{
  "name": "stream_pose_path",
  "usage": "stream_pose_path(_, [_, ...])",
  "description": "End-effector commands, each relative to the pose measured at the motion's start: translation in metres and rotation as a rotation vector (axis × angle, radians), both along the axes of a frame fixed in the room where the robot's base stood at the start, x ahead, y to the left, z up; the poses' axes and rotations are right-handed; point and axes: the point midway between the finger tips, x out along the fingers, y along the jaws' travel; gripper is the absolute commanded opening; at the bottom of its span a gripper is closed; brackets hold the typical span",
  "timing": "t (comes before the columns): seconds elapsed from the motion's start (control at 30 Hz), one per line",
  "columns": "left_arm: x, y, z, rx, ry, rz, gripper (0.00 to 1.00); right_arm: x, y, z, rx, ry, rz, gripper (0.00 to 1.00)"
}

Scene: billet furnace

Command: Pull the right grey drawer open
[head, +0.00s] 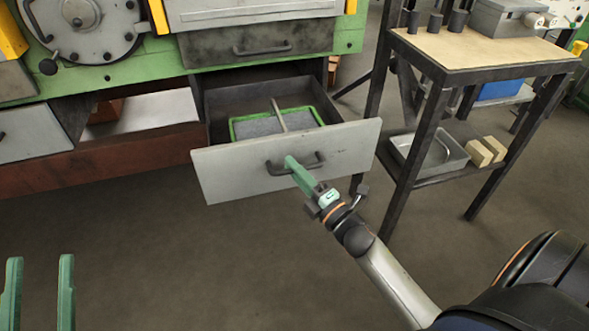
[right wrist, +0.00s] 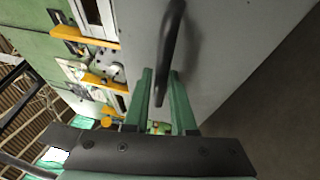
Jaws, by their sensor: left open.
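The right grey drawer (head: 230,172) stands well open below the green furnace, its light grey front out over the floor. Inside it are a divider and a green-rimmed grey tray (head: 255,126). My right gripper (head: 292,163) is at the drawer's dark bar handle (head: 275,168), with its green fingers on either side of the bar. In the right wrist view the handle (right wrist: 170,45) runs down between the two fingers (right wrist: 161,75), and they look closed on it. My left gripper (head: 39,260) is at the lower left, open, empty and far from the drawer.
A work table (head: 470,45) with a wooden top and dark legs stands to the right of the drawer. Its lower shelf holds a metal tray (head: 440,155) and wooden blocks (head: 485,152). Another grey drawer front (head: 35,135) is at the left. The floor in front is clear.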

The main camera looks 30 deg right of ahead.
Motion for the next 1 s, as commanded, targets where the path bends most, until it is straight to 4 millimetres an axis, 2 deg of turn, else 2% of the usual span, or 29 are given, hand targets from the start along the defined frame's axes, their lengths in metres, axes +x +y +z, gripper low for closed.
stream_pose_path(0.03, [0.0,0.0,0.0,0.0,0.0,0.0,0.5,0.0,0.0,0.0,0.0,0.0,0.0,0.31])
stream_pose_path(0.2, [0.0,0.0,0.0,0.0,-0.001,0.0,0.5,0.0,0.0,0.0,0.0,0.0,0.0,0.47])
stream_pose_path(0.43, [0.0,0.0,0.0,0.0,-0.002,-0.001,0.5,-0.001,0.0,-0.001,0.0,0.001,0.001,0.47])
stream_pose_path(0.57, [0.0,0.0,0.001,-0.001,0.003,0.0,0.5,-0.009,-0.001,-0.003,0.0,0.004,0.001,0.47])
stream_pose_path(0.77, [0.007,0.002,-0.008,0.0,0.057,0.01,0.5,-0.043,-0.005,-0.009,0.0,0.007,-0.001,0.47])
stream_pose_path(1.0, [0.017,0.004,-0.035,-0.005,0.165,0.032,0.5,-0.092,-0.011,-0.017,0.002,0.006,-0.002,0.47])
